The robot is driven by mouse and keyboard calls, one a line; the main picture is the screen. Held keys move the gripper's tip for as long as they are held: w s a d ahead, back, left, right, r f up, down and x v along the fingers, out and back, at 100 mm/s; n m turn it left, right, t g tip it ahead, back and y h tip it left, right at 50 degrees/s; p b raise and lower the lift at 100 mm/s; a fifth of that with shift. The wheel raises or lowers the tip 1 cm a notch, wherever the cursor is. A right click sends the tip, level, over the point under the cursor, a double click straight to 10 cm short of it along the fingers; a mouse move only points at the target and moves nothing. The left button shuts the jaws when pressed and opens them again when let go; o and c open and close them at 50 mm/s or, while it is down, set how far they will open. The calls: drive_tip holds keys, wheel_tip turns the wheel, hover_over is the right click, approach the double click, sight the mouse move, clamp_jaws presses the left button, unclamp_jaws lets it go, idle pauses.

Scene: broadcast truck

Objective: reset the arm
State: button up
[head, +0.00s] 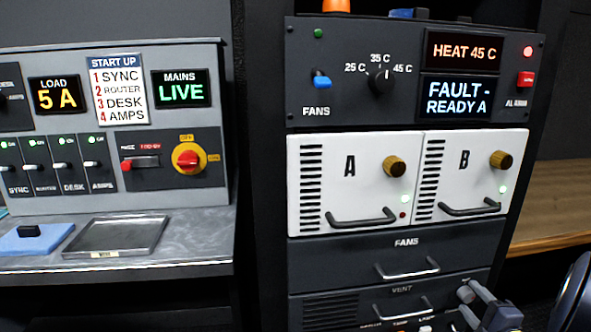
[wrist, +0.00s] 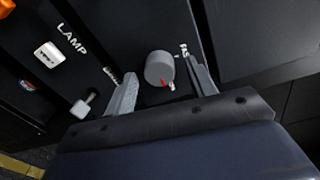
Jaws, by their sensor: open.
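My gripper (head: 467,305) shows at the lower right of the head view, in front of the lower part of the dark rack. In the wrist view its two pale fingers (wrist: 160,75) are spread apart with nothing held between them. A round grey knob (wrist: 159,66) with a red pointer lies beyond and between the fingertips on a dark panel. I cannot tell whether the fingers touch the panel. Part of my arm covers the lower right corner of the head view.
A fault display (head: 457,97) reads "FAULT - READY A". A grey console (head: 215,120) with a metal ledge stands left. A wooden surface (head: 555,200) is right.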

drive_tip(key=n+p, duration=0.1)
drive_tip(key=n, duration=0.3)
drive_tip(key=shift+r+p, duration=0.1)
drive_tip(key=shift+p, duration=0.3)
drive_tip(key=shift+n+t+p, duration=0.3)
drive_tip(key=shift+n+p, duration=0.9)
drive_tip(key=shift+n, duration=0.9)
drive_tip(key=shift+s, duration=0.5)
drive_tip(key=shift+a, duration=0.1)
